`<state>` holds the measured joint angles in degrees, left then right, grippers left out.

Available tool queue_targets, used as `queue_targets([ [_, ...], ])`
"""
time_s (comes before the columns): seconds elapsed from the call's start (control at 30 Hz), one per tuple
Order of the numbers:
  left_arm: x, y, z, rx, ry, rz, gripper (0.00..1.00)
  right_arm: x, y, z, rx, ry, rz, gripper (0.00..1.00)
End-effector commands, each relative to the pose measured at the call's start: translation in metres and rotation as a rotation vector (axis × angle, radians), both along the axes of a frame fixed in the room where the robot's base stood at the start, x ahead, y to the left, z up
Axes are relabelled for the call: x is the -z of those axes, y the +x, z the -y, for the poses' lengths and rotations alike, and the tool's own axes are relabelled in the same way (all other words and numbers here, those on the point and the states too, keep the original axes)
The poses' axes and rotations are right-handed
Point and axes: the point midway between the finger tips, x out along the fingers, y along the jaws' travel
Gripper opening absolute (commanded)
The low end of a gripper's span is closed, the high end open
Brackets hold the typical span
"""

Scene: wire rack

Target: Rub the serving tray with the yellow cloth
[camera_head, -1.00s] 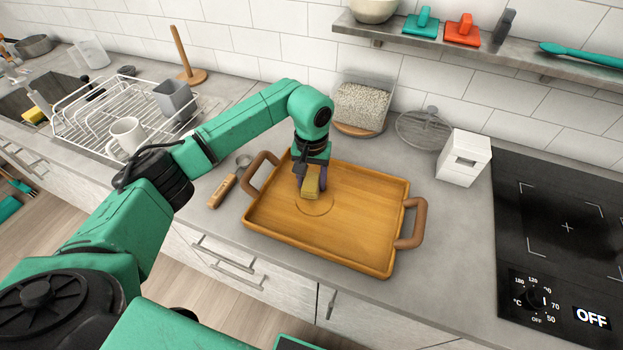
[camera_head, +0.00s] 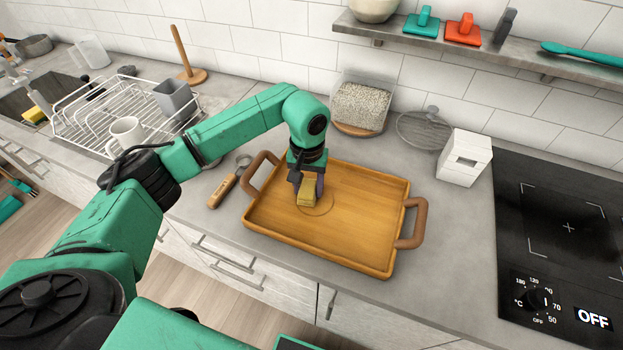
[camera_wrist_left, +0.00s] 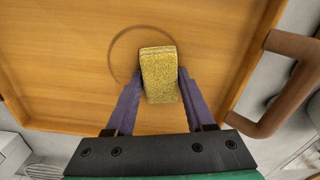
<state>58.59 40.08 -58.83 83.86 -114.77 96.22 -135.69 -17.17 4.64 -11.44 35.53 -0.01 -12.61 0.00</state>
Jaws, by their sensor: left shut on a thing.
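A wooden serving tray (camera_head: 365,215) with two brown handles lies on the grey counter. A faint dark ring mark (camera_head: 327,201) shows on its floor; it also shows in the left wrist view (camera_wrist_left: 114,50). My left gripper (camera_head: 308,190) is over the left part of the tray, pointing down. It is shut on a yellow block-shaped cloth (camera_wrist_left: 158,74), which looks like a sponge. The yellow cloth sits at or just above the tray floor, over part of the ring; I cannot tell whether it touches. My right gripper is not in view.
A wire dish rack (camera_head: 75,125) with a white mug (camera_head: 126,134) stands at the left. A bottle opener (camera_head: 222,190) lies left of the tray. A white box (camera_head: 464,157) and a black hob (camera_head: 560,225) are to the right.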

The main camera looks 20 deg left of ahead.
Motion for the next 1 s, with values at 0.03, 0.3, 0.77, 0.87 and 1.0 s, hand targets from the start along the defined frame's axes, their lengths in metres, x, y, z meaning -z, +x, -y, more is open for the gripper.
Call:
queue_targets([
  [0.03,0.001,-0.005,-0.001,0.002,0.002,-0.003,0.09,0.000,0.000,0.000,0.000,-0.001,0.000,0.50],
  [0.3,0.001,-0.009,-0.001,0.000,0.000,-0.002,0.09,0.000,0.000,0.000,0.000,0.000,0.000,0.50],
  [0.77,0.001,-0.030,-0.002,0.000,0.000,-0.001,0.09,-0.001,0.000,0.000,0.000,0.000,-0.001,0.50],
  [0.87,0.004,-0.025,-0.001,0.000,0.000,-0.001,0.09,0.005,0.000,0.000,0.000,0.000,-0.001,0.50],
  [1.0,0.004,-0.009,0.000,0.000,-0.002,0.001,0.09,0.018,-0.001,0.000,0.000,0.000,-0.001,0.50],
])
